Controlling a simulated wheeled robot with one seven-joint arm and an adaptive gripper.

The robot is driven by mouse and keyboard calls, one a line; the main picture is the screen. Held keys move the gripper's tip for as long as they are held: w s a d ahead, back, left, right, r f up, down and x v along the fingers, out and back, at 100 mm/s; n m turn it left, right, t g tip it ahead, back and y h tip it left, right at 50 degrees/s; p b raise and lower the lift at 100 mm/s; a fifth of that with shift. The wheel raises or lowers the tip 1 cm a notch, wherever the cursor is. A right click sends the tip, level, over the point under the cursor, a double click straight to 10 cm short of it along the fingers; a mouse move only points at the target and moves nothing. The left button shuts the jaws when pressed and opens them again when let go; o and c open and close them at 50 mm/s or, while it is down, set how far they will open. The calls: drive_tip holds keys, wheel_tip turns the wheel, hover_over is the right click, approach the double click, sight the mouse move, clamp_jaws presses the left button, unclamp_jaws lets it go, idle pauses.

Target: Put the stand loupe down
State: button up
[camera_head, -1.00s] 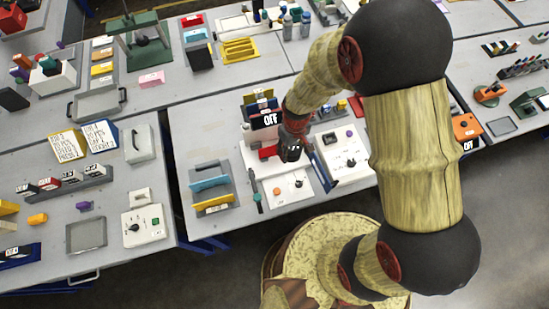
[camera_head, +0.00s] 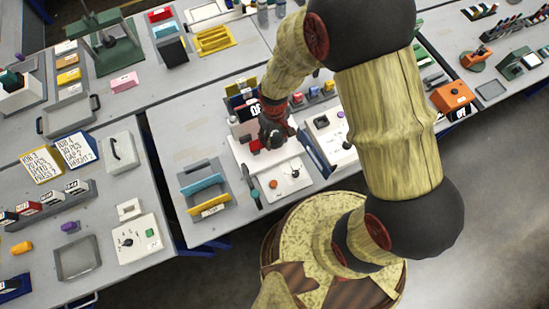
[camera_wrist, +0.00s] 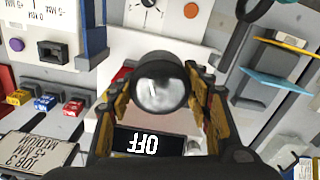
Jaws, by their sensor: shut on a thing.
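The stand loupe (camera_wrist: 160,85) is a short dark cylinder with a round, glassy grey lens, in the middle of the wrist view. My gripper (camera_wrist: 155,74) is shut on it, with a gold finger on each side. In the head view my gripper (camera_head: 275,132) is over the white pen plotter (camera_head: 262,167), in front of its dark display (camera_head: 251,110). The loupe cannot be told apart from the gripper there. Whether its underside touches the plotter is hidden.
The plotter display reads OFF in the wrist view (camera_wrist: 150,143). A rack with blue and yellow plates (camera_head: 204,195) stands left of the plotter. A white control box (camera_head: 327,133) stands to its right. Bare grey tabletop (camera_head: 185,133) shows behind the rack.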

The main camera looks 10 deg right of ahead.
drive_tip(key=b, duration=0.4)
approach(274, 156)
wheel_tip(274, 156, down, 6)
drive_tip(key=shift+f+b, duration=0.15)
drive_tip(key=shift+b, duration=0.25)
drive_tip(key=shift+f, duration=0.2)
drive_tip(key=o, duration=1.1)
drive_tip(key=shift+r, duration=0.15)
